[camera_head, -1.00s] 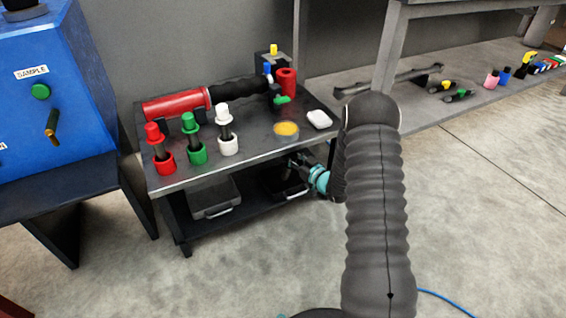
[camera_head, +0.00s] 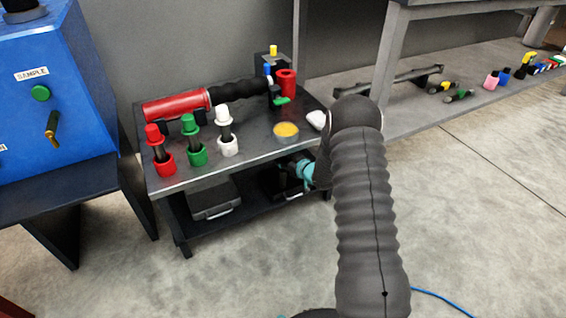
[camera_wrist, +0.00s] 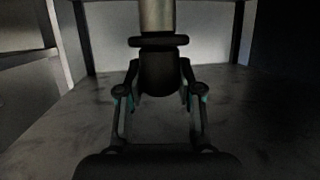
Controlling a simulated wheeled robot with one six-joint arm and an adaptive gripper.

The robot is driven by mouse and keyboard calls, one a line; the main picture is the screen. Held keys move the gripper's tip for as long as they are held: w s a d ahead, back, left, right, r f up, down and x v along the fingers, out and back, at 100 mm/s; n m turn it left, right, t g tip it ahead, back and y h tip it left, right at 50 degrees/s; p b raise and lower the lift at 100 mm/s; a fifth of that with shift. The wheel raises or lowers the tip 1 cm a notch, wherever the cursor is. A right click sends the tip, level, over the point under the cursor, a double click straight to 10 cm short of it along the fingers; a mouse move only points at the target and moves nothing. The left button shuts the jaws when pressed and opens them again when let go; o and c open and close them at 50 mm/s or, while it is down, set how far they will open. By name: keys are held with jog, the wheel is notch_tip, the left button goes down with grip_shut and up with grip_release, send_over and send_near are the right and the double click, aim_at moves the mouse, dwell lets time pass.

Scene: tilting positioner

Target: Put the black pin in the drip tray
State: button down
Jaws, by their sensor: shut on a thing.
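My gripper (camera_wrist: 160,92) is under the bench top, low over the lower shelf, with its fingers on both sides of a dark piece. That piece, apparently the black pin (camera_wrist: 160,70), has a black body, a dark collar and a pale grey shaft running up out of the wrist view. In the head view the teal part of my gripper (camera_head: 303,170) shows at the shelf's right end, and the pin cannot be made out there. A dark tray (camera_head: 272,190) lies on the shelf below the gripper, partly hidden. A grey tray with a handle (camera_head: 215,203) lies to its left; labels are not visible.
The bench top (camera_head: 255,150) is close above my gripper. A bench leg (camera_wrist: 83,35) stands left in the wrist view.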

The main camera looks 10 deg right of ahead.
jog(key=shift+w+a+r, duration=0.15)
jog(key=shift+w+r, duration=0.1)
jog(key=shift+w, duration=0.1)
jog(key=shift+f, duration=0.9)
jog(key=shift+s, duration=0.1)
jog(key=shift+f, duration=0.2)
jog(key=c, duration=0.7)
grip_release()
jog(key=shift+c, duration=0.2)
jog(key=shift+r, duration=0.2)
jog(key=v, duration=1.2)
jog(key=shift+p, duration=0.3)
